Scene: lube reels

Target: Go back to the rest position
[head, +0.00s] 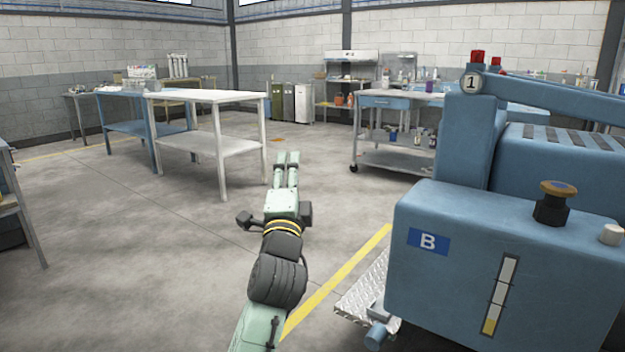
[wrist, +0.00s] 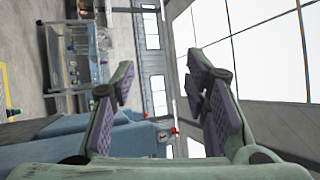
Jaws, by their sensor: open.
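My gripper (head: 287,158) is at the end of my pale green arm, stretched forward over the open floor in the head view. In the wrist view my gripper (wrist: 162,92) shows two green fingers with purple pads, spread wide apart. Nothing is between them. The gripper touches nothing that I can see.
A blue machine marked B (head: 480,270) stands close on the right, with a black knob (head: 552,203) on top. A white table (head: 205,97) stands ahead left, and a wheeled cart (head: 398,160) ahead right. The floor (head: 140,250) at left is clear.

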